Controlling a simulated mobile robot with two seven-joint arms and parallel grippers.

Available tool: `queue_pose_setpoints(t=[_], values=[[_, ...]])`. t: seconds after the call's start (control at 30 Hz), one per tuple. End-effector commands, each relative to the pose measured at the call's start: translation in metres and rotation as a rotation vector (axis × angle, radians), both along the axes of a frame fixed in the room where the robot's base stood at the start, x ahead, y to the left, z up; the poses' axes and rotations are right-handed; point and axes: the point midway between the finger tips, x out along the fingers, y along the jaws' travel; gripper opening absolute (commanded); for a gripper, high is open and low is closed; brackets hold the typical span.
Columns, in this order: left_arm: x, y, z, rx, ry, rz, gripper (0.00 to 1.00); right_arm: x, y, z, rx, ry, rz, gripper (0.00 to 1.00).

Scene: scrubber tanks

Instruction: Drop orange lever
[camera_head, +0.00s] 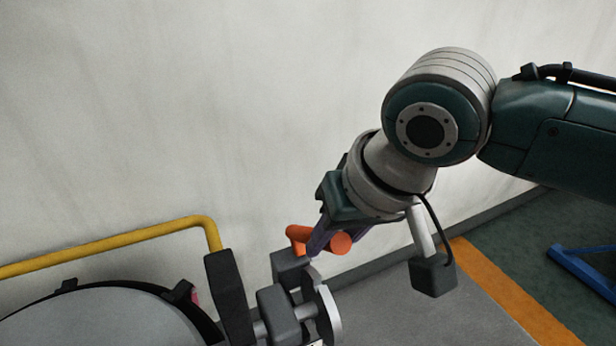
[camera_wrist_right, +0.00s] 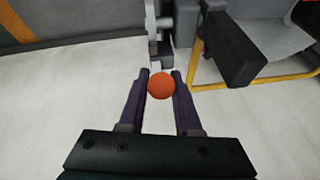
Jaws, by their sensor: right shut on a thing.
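The orange lever (camera_head: 300,234) shows in the head view at the lower middle, beside the grey valve block (camera_head: 288,267). Its round end faces the camera in the right wrist view (camera_wrist_right: 160,86). My right gripper (camera_head: 322,241) comes down from the upper right, and its purple fingers are shut on the lever. In the right wrist view the fingers (camera_wrist_right: 161,84) stand on either side of the orange end. The lever's far part is partly hidden by the fingers. My left gripper is in neither view.
A yellow pipe rail (camera_head: 130,243) runs along the wall (camera_head: 150,110) at the left. A round grey tank top (camera_head: 95,322) and a dark upright bracket (camera_head: 229,297) stand below it. The grey floor beyond has an orange stripe (camera_head: 510,300) and a blue frame (camera_head: 585,282) at the right.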

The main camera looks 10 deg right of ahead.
Motion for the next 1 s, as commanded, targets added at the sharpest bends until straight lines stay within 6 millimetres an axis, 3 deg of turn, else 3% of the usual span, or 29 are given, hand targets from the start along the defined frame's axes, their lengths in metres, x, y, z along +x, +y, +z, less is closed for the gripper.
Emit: queue_pose_setpoints(t=[0.17,1.0], values=[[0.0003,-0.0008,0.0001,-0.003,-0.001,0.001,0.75,-0.0001,-0.0002,-0.0001,-0.001,0.000,0.000,0.00],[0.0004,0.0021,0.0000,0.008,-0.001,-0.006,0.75,-0.0001,-0.0003,-0.0001,-0.001,0.001,0.000,0.00]])
